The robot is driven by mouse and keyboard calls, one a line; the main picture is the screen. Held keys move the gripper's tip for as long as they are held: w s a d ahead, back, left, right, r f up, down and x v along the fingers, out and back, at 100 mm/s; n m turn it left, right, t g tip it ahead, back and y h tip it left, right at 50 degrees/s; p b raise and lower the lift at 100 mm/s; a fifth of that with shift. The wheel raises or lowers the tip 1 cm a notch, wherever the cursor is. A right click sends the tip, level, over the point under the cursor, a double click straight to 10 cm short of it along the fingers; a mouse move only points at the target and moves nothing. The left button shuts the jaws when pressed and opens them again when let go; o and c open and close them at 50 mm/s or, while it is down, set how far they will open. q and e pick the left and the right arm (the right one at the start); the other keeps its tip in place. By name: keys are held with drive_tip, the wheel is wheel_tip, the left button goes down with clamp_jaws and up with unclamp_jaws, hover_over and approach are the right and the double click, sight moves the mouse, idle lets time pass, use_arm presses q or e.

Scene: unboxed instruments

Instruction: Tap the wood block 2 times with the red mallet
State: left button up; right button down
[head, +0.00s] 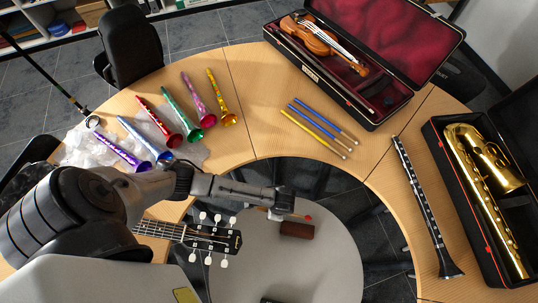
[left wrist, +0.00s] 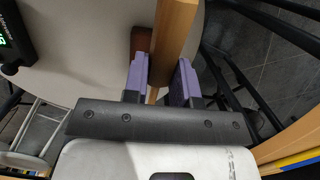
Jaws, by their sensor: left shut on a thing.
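The wood block (head: 297,230) is a reddish-brown block on the round grey table. It also shows in the left wrist view (left wrist: 140,40), partly behind the mallet handle. My left gripper (head: 284,208) is above the table, just beyond the block in the head view. In the left wrist view its purple fingers (left wrist: 165,85) stand on either side of the tan handle of the red mallet (left wrist: 174,35). The mallet's small red head (head: 308,217) shows beside the block's upper right edge; I cannot tell whether they touch. My right gripper is not in view.
The round grey table (head: 335,265) is mostly clear. A dark device with a green display (left wrist: 12,40) lies on it. A guitar headstock (head: 212,240) is left of the block. The curved wooden table (head: 240,140) around it carries colored horns, sticks, a violin case and a clarinet (head: 425,205).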

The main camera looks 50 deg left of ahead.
use_arm(q)
drive_tip(key=shift+s+a+f, duration=0.1)
drive_tip(key=shift+s+f, duration=0.75)
drive_tip(key=shift+s, duration=0.05)
drive_tip(key=shift+m, duration=0.3)
wheel_tip(320, 180, down, 4)
drive_tip(key=b, duration=0.5)
drive_tip(key=shift+s+f, duration=0.1)
